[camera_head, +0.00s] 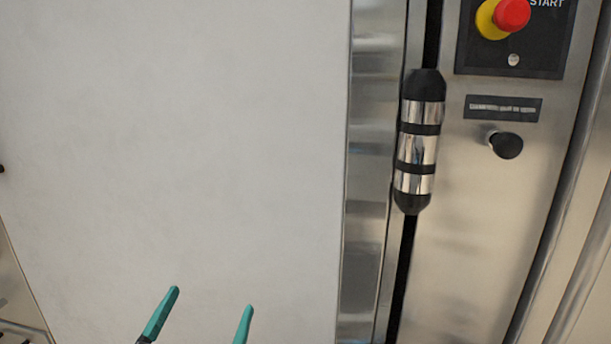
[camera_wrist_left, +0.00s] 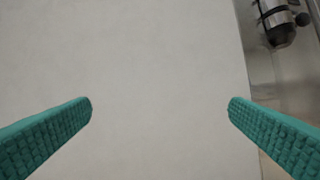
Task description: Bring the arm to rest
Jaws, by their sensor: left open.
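My left gripper (camera_head: 211,298) shows at the bottom of the head view as two teal fingertips, set apart with nothing between them. In the left wrist view the two teal ribbed fingers (camera_wrist_left: 160,103) stand wide apart and empty, with a plain pale panel (camera_wrist_left: 160,45) behind them. The rest of the left arm is below the head view. My right gripper is in neither view.
The pale panel (camera_head: 180,130) fills the left of the head view. To its right are a steel edge strip, a black and chrome handle (camera_head: 417,150), a black knob (camera_head: 507,145) and a red and yellow button (camera_head: 511,15) on a steel front.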

